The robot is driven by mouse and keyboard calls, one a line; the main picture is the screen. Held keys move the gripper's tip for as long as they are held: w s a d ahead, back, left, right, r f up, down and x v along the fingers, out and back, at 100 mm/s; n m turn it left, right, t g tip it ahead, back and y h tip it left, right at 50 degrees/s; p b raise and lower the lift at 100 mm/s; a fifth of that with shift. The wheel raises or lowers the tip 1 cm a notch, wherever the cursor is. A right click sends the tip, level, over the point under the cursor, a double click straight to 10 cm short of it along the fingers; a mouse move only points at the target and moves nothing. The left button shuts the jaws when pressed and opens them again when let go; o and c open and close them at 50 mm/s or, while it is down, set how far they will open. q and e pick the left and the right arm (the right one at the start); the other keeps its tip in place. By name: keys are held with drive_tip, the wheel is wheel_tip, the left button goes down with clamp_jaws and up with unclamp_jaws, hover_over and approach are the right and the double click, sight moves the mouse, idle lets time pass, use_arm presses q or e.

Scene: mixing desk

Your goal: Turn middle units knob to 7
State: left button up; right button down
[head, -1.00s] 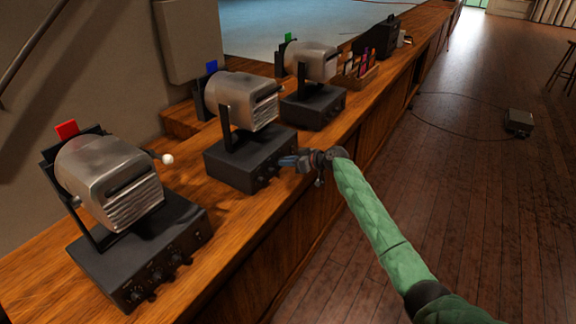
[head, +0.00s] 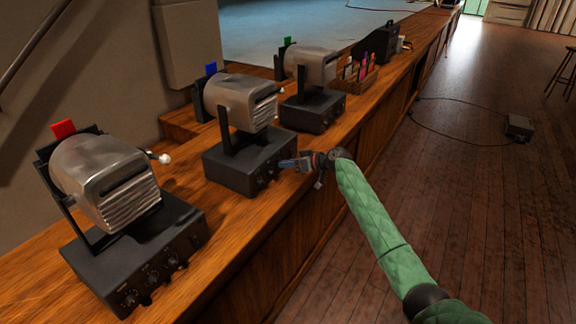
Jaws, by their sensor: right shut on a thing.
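The middle unit is a black box (head: 236,174) with a silver rounded housing (head: 240,103) on a bracket and a blue tab (head: 211,68) behind it. Small dark knobs (head: 261,182) line its front face. My right gripper (head: 285,164) reaches in from the right and is at the right end of that front face. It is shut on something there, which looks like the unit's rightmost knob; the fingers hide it. The knob's markings and setting are too small to read. My left gripper is not in view.
A similar unit with a red tab (head: 63,129) stands at the near left, with knobs on its front. Another with a green tab (head: 287,41) stands farther back. A small rack (head: 361,79) and a black case (head: 376,42) are beyond it. The wooden counter (head: 228,219) has bare room along its front edge.

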drive_tip(key=c, duration=1.3)
unclamp_jaws()
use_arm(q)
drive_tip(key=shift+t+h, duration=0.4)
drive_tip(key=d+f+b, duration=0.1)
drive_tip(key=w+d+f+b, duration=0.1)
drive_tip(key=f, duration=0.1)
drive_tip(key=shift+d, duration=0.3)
use_arm(e)
drive_tip(key=v, duration=0.7)
drive_tip(key=shift+s+d+r, duration=0.1)
drive_tip(key=shift+d, duration=0.3)
